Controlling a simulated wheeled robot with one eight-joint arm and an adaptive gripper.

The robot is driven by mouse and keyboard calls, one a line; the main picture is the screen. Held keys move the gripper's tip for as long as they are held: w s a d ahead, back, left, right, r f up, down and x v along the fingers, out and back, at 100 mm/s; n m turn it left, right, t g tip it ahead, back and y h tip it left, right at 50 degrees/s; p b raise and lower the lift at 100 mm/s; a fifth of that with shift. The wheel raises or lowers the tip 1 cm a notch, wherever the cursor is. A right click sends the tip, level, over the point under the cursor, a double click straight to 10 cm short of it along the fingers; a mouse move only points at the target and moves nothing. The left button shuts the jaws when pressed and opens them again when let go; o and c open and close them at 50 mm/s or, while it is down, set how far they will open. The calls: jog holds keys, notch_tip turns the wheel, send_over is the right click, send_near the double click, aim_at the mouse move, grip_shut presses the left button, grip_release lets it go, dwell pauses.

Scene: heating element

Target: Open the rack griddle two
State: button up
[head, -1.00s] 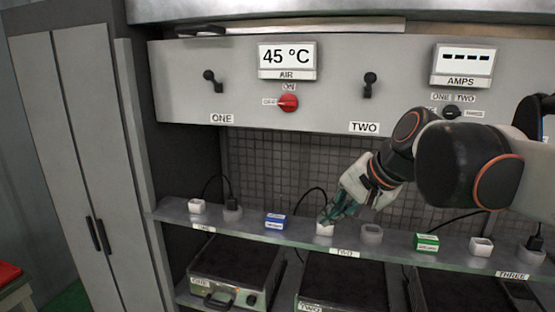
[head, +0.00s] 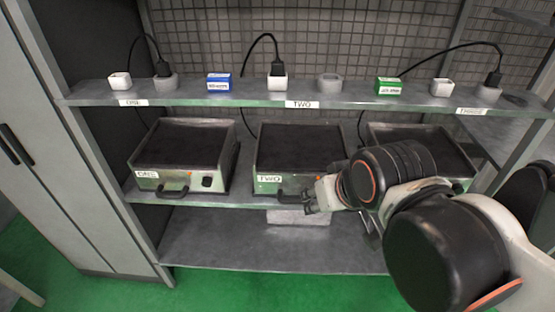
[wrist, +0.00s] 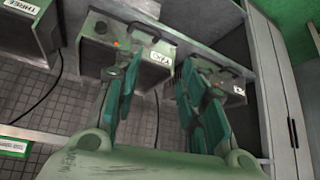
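Griddle two (head: 300,148) is a dark-topped metal box on the middle shelf, with its TWO label at the front left. Its top is level. Its front handle (head: 289,195) is partly covered by my gripper (head: 309,204), which is just right of and close to it in the head view. The wrist view shows the scene upside down, with my gripper's teal fingers (wrist: 160,65) spread apart and nothing clearly between them. Griddle two (wrist: 105,55) and its dark handle (wrist: 143,31) lie beyond the fingertips. I cannot tell whether a finger touches the handle.
Griddle one (head: 186,152) stands left, and griddle three (head: 440,150) right, partly behind my arm. The upper shelf (head: 240,99) holds a blue box (head: 219,81), a green box (head: 389,86), and sockets with plugs and cables. A lower shelf (head: 230,240) is mostly bare.

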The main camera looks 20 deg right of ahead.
jog(key=w+m+g, duration=0.1)
jog(key=w+m, duration=0.4)
jog(key=w, duration=0.1)
jog(key=m+g+b, duration=0.2)
jog(key=m+g, duration=0.2)
jog(key=m, duration=1.2)
send_over(297, 200)
jog(key=s, duration=0.3)
notch_tip(297, 200, down, 16)
jog(key=shift+h, duration=0.3)
jog(key=w+f+b, duration=0.1)
jog(key=f, duration=0.3)
jog(key=w+f+b, duration=0.1)
jog(key=f+b, duration=0.1)
jog(key=f, duration=0.2)
jog(key=f+b, duration=0.2)
jog(key=f, duration=0.3)
jog(key=shift+w, duration=0.4)
grip_shut()
